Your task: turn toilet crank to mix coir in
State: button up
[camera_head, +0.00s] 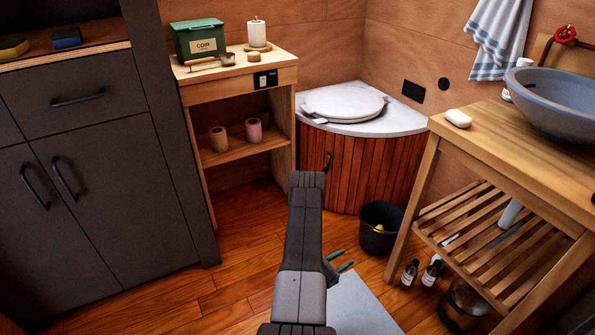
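The toilet is in the back corner, with a red-brown slatted wood front (362,168) and a pale top. Its round white lid (345,103) is down. A green box labelled COIR (200,40) stands closed on the wooden shelf unit. My gripper (347,258) is low over the floor in front of the toilet, partly hidden by my arm. Its two greenish fingers point right, apart, with nothing visible between them.
A black bin (380,227) stands right of my gripper, beside the wooden washstand (432,165). Bottles (410,273) stand under it. The shelf unit (240,150) and dark cabinet (105,150) are left. Wood floor between them is clear.

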aim_at(326, 169)
jog(key=i+l+u, duration=0.2)
jog(key=u, duration=0.15)
jog(key=i+l+u, duration=0.15)
jog(key=u, duration=0.2)
jog(key=i+l+u, duration=0.15)
jog(key=l+u, duration=0.2)
jog(key=i+l, duration=0.1)
jog(key=l, duration=0.2)
jog(key=i+l, duration=0.15)
jog(key=l, duration=0.2)
jog(key=i+l, duration=0.1)
jog(key=l, duration=0.2)
